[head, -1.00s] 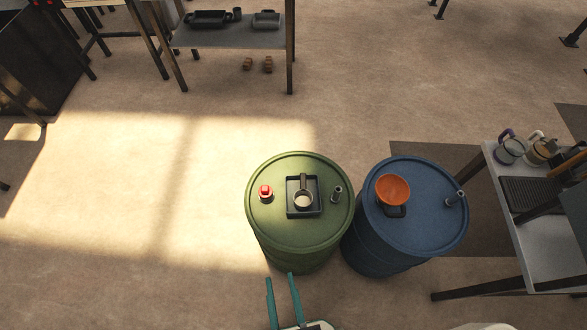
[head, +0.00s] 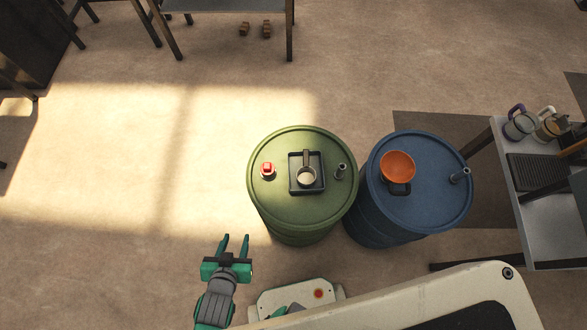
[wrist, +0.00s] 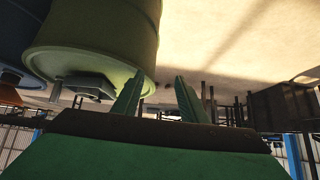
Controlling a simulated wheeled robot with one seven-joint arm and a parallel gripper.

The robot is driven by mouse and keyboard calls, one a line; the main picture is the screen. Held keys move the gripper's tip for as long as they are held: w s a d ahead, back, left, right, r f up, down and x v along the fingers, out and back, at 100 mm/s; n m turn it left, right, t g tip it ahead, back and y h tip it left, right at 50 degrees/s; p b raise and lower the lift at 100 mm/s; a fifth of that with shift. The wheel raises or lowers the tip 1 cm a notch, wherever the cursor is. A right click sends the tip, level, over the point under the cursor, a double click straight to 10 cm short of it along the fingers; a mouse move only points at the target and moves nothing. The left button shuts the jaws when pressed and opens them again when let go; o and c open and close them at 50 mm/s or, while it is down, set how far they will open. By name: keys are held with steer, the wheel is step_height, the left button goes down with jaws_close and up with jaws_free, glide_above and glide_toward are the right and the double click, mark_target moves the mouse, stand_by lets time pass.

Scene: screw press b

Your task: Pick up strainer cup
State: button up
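A small pale round cup with a dark handle, seemingly the strainer cup (head: 306,177), sits in a dark square tray (head: 293,187) on top of the green barrel (head: 270,211). Its handle points away towards the back of the tray. My gripper (head: 236,240) is open and empty, in front and to the left of the green barrel, apart from it. In the wrist view, my gripper's two fingers (wrist: 159,80) stand apart with nothing between them, and the green barrel (wrist: 95,35) is at upper left. I cannot make out the cup there.
A red-topped item (head: 268,170) and a metal fitting (head: 340,171) flank the tray. An orange bowl (head: 398,165) with a dark handle sits on the blue barrel (head: 425,208), close on the right. A table (head: 545,215) with mugs stands further right. Floor left of the barrels is clear.

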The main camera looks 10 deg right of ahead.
steer(key=w+a+g+y, duration=0.1)
steer(key=w+g, duration=0.2)
steer(key=w, duration=1.5)
steer(key=w+d+g, duration=0.2)
steer(key=w+d, duration=0.3)
steer(key=w, duration=0.1)
steer(key=g+y, duration=0.1)
steer(key=g, duration=0.3)
glide_toward(306, 162)
steer(key=shift+s+a, duration=0.2)
steer(key=shift+s+d+f, duration=0.1)
steer(key=shift+d+f, duration=0.05)
steer(key=shift+f, duration=0.15)
step_height(306, 162, down, 10)
steer(key=shift+d+f, duration=0.1)
